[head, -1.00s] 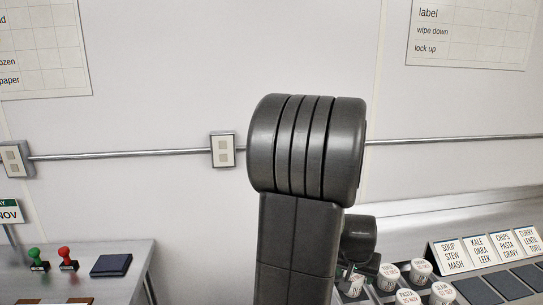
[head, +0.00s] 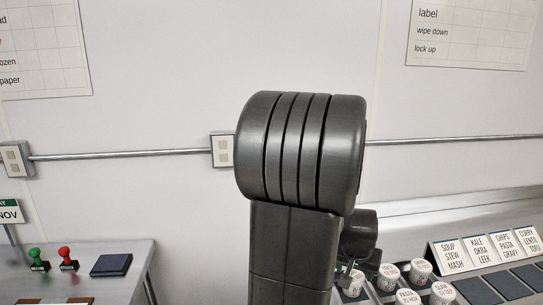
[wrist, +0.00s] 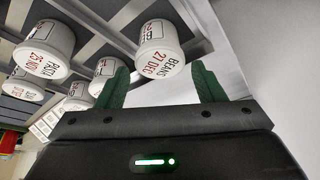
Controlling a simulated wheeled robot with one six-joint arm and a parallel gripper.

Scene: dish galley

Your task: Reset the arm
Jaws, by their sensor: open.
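My arm stands upright in the middle of the head view, its dark grey elbow in front of the wall. In the wrist view my gripper (wrist: 165,88) shows two green fingers, spread apart with nothing held between them. A white tub marked BEANS 27 DEC (wrist: 159,50) is beyond the fingertips, with a gap between it and the fingers as far as I can tell. In the head view a small part of my gripper shows behind the arm, near the tubs, mostly hidden.
Several labelled white tubs (head: 388,271) stand at the lower right, beside a row of menu cards (head: 490,250). A side table (head: 128,283) at the lower left holds a green stamp (head: 36,260), a red stamp (head: 67,259) and a dark blue pad (head: 111,265). A rail (head: 120,154) crosses the wall.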

